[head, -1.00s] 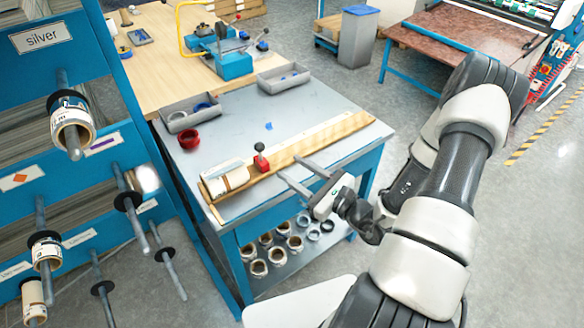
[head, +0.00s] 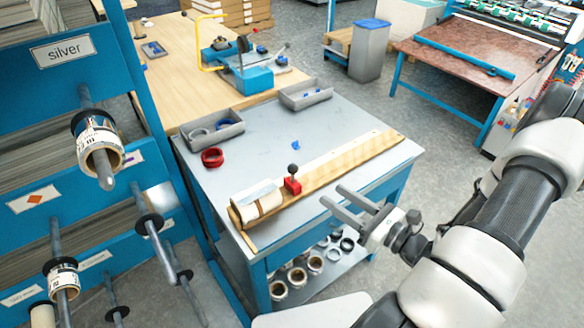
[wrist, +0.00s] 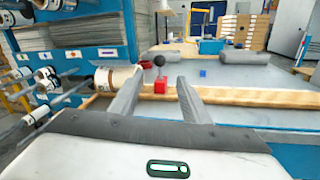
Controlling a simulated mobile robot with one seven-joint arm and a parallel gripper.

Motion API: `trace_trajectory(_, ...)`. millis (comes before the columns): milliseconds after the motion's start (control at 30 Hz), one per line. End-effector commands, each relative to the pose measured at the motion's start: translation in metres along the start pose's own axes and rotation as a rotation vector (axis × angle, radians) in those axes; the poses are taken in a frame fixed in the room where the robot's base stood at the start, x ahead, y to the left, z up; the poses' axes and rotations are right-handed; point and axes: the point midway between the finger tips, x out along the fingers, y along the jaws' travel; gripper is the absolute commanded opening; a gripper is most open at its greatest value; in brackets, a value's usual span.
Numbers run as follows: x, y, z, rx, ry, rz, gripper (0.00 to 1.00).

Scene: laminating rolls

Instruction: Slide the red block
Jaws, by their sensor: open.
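The red block (head: 292,186) with a black ball knob on top sits upright on a long wooden rail (head: 345,161) along the front of the grey table. A cream roll (head: 257,199) lies at the rail's left end, just left of the block. My gripper (head: 331,196) is open and empty, its two fingers pointing left, in front of the rail and to the right of the block, apart from it. In the wrist view, the red block (wrist: 160,86) shows between and beyond my fingers (wrist: 153,88), with the roll (wrist: 112,77) to the left.
A red ring (head: 212,157) and grey bins (head: 306,94) lie farther back on the table (head: 250,160). A rack (head: 100,190) with rolls on pegs stands close at the left. A shelf below the tabletop holds several roll ends (head: 298,277).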

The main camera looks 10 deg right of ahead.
Motion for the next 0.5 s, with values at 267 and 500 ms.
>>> trace_trajectory(267,0.061,0.001,0.0,-0.002,0.0,0.005,0.43)
trace_trajectory(500,0.112,0.001,-0.001,-0.003,0.0,0.003,0.43)
